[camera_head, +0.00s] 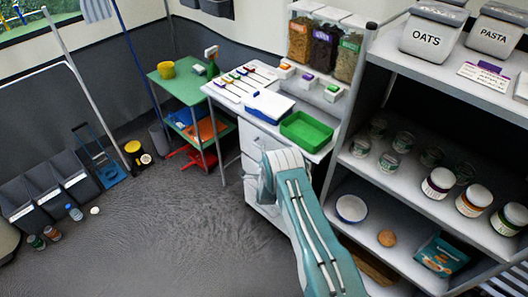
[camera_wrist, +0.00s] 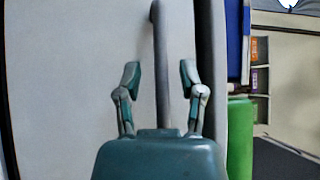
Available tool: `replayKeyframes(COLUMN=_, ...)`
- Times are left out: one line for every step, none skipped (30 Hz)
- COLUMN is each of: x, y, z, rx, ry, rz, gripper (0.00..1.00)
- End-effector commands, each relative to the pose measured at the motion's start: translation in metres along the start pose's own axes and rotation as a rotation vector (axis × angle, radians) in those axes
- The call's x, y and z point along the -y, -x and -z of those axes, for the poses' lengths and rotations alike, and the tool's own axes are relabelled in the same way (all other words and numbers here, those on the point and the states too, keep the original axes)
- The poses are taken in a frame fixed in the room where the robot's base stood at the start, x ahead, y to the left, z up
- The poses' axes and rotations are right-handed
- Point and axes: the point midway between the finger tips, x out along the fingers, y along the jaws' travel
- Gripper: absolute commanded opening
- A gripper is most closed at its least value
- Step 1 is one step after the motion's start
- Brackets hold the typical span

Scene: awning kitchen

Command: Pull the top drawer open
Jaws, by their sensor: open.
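The white drawer unit (camera_head: 252,140) stands under the counter in the head view, partly hidden behind my arm. In the wrist view a pale drawer front (camera_wrist: 70,80) fills the left and middle. A grey bar handle (camera_wrist: 158,35) runs along it, upright in this picture. My gripper (camera_wrist: 160,73) is open, with one finger on each side of the handle. The fingers look apart from the bar. I cannot tell how deep the handle sits between them. In the head view my arm hides the gripper. The drawers look closed.
On the counter above are a green tray (camera_head: 306,131) and a blue-and-white box (camera_head: 268,106). A shelf rack (camera_head: 405,185) with jars stands close on the right. A green side table (camera_head: 178,88) stands left. The floor (camera_head: 150,225) in front is mostly clear.

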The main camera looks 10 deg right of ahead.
Motion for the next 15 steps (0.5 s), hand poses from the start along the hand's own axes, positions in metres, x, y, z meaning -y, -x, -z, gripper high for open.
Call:
replayKeyframes(x=-0.0004, y=-0.0023, z=0.0004, rx=0.0, ry=0.0, rz=-0.001, gripper=0.51)
replayKeyframes(x=-0.0005, y=-0.0032, z=0.0005, rx=0.0, ry=0.0, rz=-0.002, gripper=0.51)
replayKeyframes(x=-0.0005, y=-0.0039, z=0.0006, rx=0.0, ry=0.0, rz=-0.002, gripper=0.51)
replayKeyframes(x=-0.0005, y=-0.0042, z=0.0007, rx=0.0, ry=0.0, rz=-0.002, gripper=0.51)
replayKeyframes(x=-0.0005, y=-0.0043, z=0.0006, rx=0.0, ry=0.0, rz=-0.002, gripper=0.51)
replayKeyframes(x=-0.0004, y=-0.0043, z=0.0006, rx=0.0, ry=0.0, rz=-0.002, gripper=0.51)
replayKeyframes(x=-0.0004, y=-0.0042, z=0.0005, rx=0.0, ry=0.0, rz=-0.002, gripper=0.51)
replayKeyframes(x=-0.0004, y=-0.0042, z=0.0004, rx=0.0, ry=0.0, rz=-0.002, gripper=0.51)
replayKeyframes(x=-0.0004, y=-0.0041, z=0.0003, rx=0.0, ry=0.0, rz=-0.002, gripper=0.51)
replayKeyframes(x=-0.0003, y=-0.004, z=0.0002, rx=0.001, ry=0.0, rz=-0.002, gripper=0.47)
replayKeyframes(x=-0.0003, y=-0.004, z=0.0001, rx=0.001, ry=0.0, rz=-0.002, gripper=0.33)
replayKeyframes(x=-0.0003, y=-0.004, z=0.0, rx=0.001, ry=0.0, rz=-0.002, gripper=0.15)
replayKeyframes(x=-0.0003, y=-0.004, z=0.0, rx=0.001, ry=0.0, rz=-0.001, gripper=0.02)
replayKeyframes(x=-0.0004, y=-0.0039, z=0.0, rx=0.001, ry=0.0, rz=-0.002, gripper=0.0)
replayKeyframes(x=-0.0005, y=-0.0039, z=0.0, rx=0.001, ry=0.0, rz=-0.002, gripper=0.0)
